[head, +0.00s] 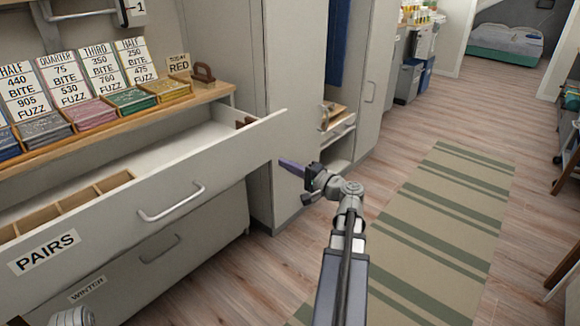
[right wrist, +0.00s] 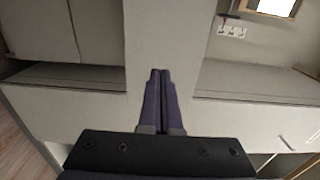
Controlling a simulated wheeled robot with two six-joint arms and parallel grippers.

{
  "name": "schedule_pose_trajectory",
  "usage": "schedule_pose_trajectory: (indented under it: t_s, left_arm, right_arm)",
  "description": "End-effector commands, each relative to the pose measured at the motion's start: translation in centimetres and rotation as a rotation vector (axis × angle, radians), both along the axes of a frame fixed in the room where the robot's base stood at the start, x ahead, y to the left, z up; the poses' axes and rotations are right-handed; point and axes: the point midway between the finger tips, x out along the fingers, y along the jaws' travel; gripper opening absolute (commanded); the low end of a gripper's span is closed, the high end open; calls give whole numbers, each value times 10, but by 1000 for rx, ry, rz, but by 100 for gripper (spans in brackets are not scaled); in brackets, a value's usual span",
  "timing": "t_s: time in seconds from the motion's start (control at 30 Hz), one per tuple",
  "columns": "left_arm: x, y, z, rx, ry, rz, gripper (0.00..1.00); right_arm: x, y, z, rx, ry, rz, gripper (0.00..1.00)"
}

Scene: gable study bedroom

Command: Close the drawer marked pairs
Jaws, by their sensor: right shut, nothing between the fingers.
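The drawer marked pairs (head: 110,215) stands open in the head view. Its pale front carries a "PAIRS" label (head: 44,253) at the left and a bar handle (head: 172,203). Wooden dividers show inside at the left. My right gripper (head: 290,166) is shut and empty, its purple fingers pointing left, close to the right end of the drawer front. I cannot tell whether they touch it. In the right wrist view the fingers (right wrist: 160,100) lie together before pale panels. My left gripper is not in view.
A closed drawer marked winter (head: 160,249) is below. Trays of coloured cards (head: 133,100) and a stamp (head: 203,73) stand on the wooden counter above. A tall pale cabinet (head: 290,60) stands behind my right gripper. A striped rug (head: 440,220) lies on open floor at the right.

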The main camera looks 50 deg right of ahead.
Motion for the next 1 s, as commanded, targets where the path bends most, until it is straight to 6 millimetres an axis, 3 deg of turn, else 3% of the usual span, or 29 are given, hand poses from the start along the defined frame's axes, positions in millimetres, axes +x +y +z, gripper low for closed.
schedule_pose_trajectory:
  t_s: [0.2,0.43,0.63,1.0]
  left_arm:
    - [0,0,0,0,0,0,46]
    - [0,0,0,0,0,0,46]
    - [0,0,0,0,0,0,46]
    - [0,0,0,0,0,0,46]
  right_arm:
    - [48,1,0,0,1,3,0]
    - [82,2,0,0,1,2,0]
    - [96,3,0,0,1,1,0]
    - [97,4,0,0,1,0,0]
